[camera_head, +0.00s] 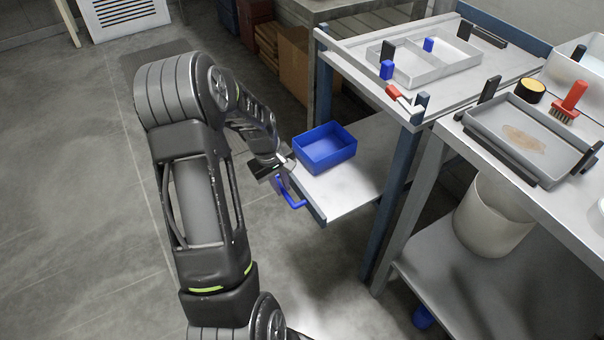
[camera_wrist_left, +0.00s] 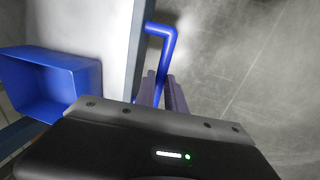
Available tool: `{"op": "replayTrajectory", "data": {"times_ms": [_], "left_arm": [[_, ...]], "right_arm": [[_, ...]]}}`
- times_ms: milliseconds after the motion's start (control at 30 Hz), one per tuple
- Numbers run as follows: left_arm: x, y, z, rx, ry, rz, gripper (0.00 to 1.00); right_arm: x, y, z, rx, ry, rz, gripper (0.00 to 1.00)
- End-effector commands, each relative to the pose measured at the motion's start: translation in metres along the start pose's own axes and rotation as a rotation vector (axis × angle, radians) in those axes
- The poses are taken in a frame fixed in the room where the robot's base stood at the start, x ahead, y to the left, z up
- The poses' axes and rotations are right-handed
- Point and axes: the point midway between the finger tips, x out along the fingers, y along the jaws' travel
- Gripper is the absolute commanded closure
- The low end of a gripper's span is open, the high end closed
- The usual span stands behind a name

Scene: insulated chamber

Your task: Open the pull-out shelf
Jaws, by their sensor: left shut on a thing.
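The pull-out shelf (camera_head: 345,195) is a light board with a dark front edge, low under the left workbench. It stands out past the bench leg, and it also shows in the left wrist view (camera_wrist_left: 92,30). A blue handle (camera_head: 291,199) is fixed to its front; the handle also shows in the left wrist view (camera_wrist_left: 164,45). My left gripper (camera_head: 279,178) is at the handle, its fingers (camera_wrist_left: 162,92) shut around the handle's bar. The fingertips are partly hidden in the head view. My right gripper is not in view.
An open blue bin (camera_head: 325,155) stands on the shelf. Above, the bench top (camera_head: 345,58) holds a grey divided tray (camera_head: 440,72). The right bench (camera_head: 450,150) carries a tray (camera_head: 500,125) and a red brush (camera_head: 570,100). The floor left of the shelf is clear.

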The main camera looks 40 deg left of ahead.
Motion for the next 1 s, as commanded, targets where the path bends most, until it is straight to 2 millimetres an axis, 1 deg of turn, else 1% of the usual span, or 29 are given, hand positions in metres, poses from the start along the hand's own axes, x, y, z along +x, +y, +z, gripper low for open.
{"op": "replayTrajectory", "data": {"times_ms": [33, 100, 200, 300, 500, 800, 833, 1000], "left_arm": [[-0.003, -0.012, 0.0, -0.006, -0.001, -0.002, 1.0], [-0.005, -0.026, 0.0, -0.005, -0.001, -0.003, 1.0], [-0.007, -0.041, 0.0, -0.004, -0.001, -0.002, 1.0], [-0.01, -0.05, 0.0, -0.002, -0.001, -0.001, 1.0], [-0.011, -0.059, 0.0, 0.0, -0.001, -0.001, 1.0], [-0.011, -0.059, 0.0, 0.001, -0.001, -0.001, 1.0], [-0.011, -0.059, 0.0, 0.001, -0.001, -0.001, 0.83], [-0.011, -0.058, 0.0, 0.001, -0.001, -0.001, 0.69]], "right_arm": [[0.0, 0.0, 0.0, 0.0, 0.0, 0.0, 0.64], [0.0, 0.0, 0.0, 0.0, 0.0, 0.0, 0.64], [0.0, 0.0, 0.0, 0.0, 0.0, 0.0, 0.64], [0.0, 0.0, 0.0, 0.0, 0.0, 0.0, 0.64], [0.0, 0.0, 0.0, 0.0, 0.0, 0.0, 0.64], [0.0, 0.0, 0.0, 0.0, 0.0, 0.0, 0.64], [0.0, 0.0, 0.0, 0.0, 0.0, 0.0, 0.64], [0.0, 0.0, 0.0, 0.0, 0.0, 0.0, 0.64]]}}
